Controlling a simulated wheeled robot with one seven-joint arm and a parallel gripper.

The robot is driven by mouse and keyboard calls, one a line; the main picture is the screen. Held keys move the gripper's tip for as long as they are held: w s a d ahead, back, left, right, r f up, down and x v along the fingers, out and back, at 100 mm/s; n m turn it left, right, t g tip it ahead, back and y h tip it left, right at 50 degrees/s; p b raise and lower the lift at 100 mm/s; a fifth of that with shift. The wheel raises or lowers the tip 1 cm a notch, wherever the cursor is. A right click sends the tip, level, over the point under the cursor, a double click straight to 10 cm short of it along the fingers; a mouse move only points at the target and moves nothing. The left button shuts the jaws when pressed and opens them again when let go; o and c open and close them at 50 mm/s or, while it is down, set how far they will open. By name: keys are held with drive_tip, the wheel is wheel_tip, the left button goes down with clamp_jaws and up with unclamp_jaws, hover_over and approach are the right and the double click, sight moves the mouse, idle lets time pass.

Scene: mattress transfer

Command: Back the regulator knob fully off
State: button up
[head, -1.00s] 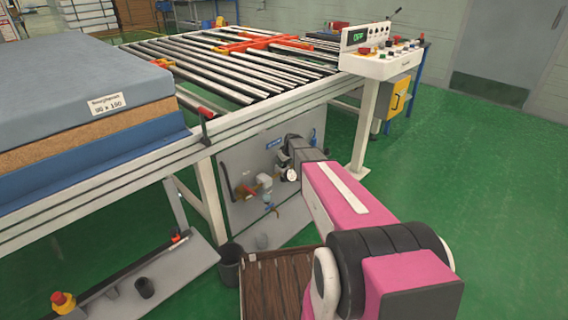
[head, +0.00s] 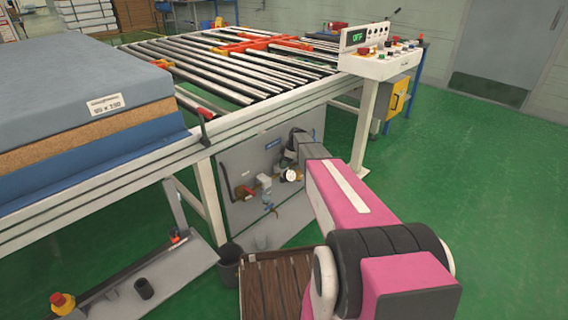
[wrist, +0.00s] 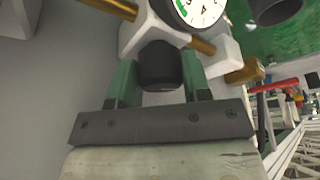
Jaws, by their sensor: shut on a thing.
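The regulator knob (wrist: 160,62) is a dark, round-sided cap under a white regulator body (wrist: 145,35) in the wrist view. My gripper (wrist: 158,78) has its two green fingers on either side of the knob and is shut on it. The pressure gauge (wrist: 202,10), with a white face and a green band, sits just above and is cut off by the picture's edge. In the head view the gauge (head: 291,175) shows on the grey panel (head: 240,165) under the conveyor. There my wrist hides the knob and fingers.
Brass pipe fittings (wrist: 245,72) stick out beside the regulator. A red-handled valve (head: 247,192) is on the panel's left. The roller conveyor (head: 215,70) stands above, with a control console (head: 380,62) at right. A brown slatted crate (head: 275,285) and a dark bin (head: 230,262) stand below.

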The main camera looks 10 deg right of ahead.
drive_tip(key=shift+w+n+g, duration=0.15)
drive_tip(key=shift+n+g, duration=0.75)
drive_tip(key=shift+n, duration=1.4)
drive_tip(key=o, duration=0.9)
drive_tip(key=shift+o, duration=0.2)
drive_tip(key=v, duration=1)
drive_tip(key=shift+r, duration=0.4)
